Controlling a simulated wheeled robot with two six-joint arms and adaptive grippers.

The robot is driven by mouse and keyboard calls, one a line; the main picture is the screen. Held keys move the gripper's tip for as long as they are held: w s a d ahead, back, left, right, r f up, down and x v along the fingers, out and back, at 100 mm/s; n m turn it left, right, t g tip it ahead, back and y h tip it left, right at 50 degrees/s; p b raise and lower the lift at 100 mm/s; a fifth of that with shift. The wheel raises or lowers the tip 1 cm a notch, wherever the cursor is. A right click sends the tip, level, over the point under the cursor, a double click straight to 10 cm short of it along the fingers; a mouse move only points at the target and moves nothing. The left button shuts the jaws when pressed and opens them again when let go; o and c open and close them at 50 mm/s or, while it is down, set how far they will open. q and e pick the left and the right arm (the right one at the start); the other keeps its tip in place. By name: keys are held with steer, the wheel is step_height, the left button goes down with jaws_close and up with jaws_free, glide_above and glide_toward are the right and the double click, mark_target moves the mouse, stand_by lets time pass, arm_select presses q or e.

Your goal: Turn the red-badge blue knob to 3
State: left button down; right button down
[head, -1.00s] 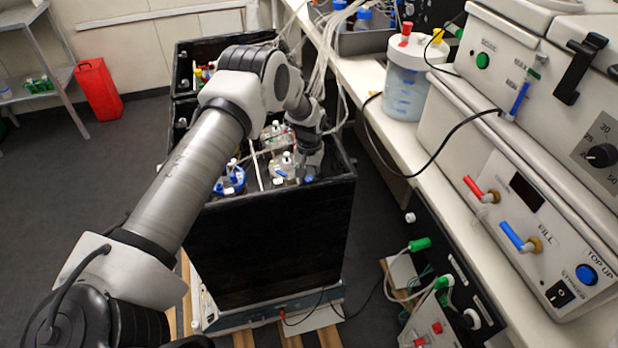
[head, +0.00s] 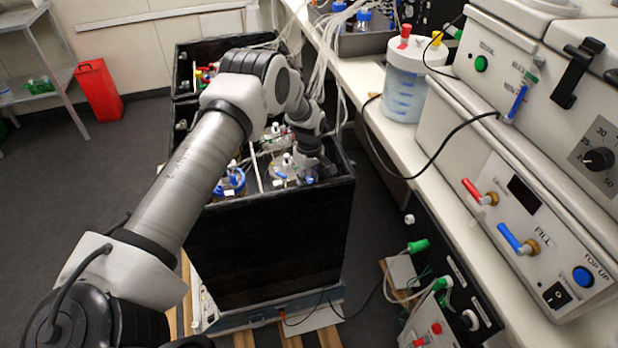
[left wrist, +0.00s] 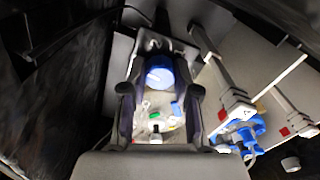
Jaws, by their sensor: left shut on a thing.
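A blue knob (left wrist: 160,73) with a white mark on top shows in the left wrist view, between the two fingers of my left gripper (left wrist: 159,92). The fingers are closed in on its two sides. The mark's number and any scale around the knob are too small to read. In the head view my left gripper (head: 314,168) reaches down into the near black open box (head: 268,240), at its right inner side, and hides the knob there. A red badge beside the gripped knob cannot be made out. My right gripper is out of view.
Lidded vessels with blue parts (head: 229,182) and white caps (head: 285,166) stand close beside the gripper inside the box. A bench (head: 405,150) with machines runs along the right.

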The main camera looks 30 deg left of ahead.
mark_target(308, 179)
arm_select(q)
steer(key=shift+w+a+r+n, duration=0.1)
steer(key=shift+w+r+n, duration=0.1)
steer(key=shift+n, duration=0.4)
steer(key=c, duration=1)
jaws_free()
steer(key=shift+o, duration=0.7)
steer(key=shift+s+f, duration=0.15)
step_height(308, 179, up, 12)
